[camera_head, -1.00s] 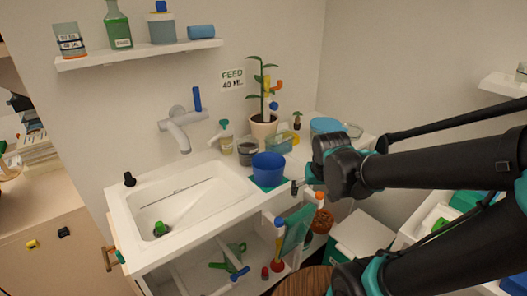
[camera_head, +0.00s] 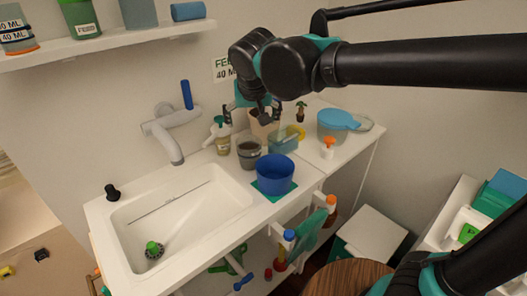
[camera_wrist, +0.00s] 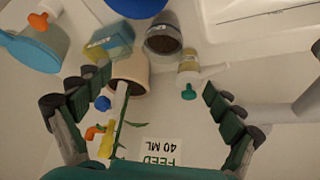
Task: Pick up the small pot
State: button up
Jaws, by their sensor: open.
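My gripper (camera_head: 252,112) is open and empty, high over the back of the counter in front of the "FEED 40 ML" sign (camera_head: 223,69). In the wrist view its spread fingers (camera_wrist: 145,92) flank a beige pot (camera_wrist: 128,66) holding a green plant (camera_wrist: 124,112), with no visible contact. In the head view the gripper hides most of this pot (camera_head: 262,130) and plant. A tiny potted plant (camera_head: 301,111) stands to its right at the back. A grey pot with dark contents (camera_head: 249,154) and a larger blue pot on a green mat (camera_head: 275,173) stand nearer the front.
A pump bottle (camera_head: 221,138) stands left of the grey pot. A clear blue box (camera_head: 284,140), a blue-lidded container (camera_head: 335,124) and an orange-topped bottle (camera_head: 328,148) stand to the right. The sink (camera_head: 185,205) and tap (camera_head: 168,130) are at left, below a shelf (camera_head: 110,40).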

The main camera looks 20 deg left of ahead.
send_near(249, 143)
jog(key=f, duration=0.6)
jog(key=shift+w+a, duration=0.4)
jog(key=c, duration=1.9)
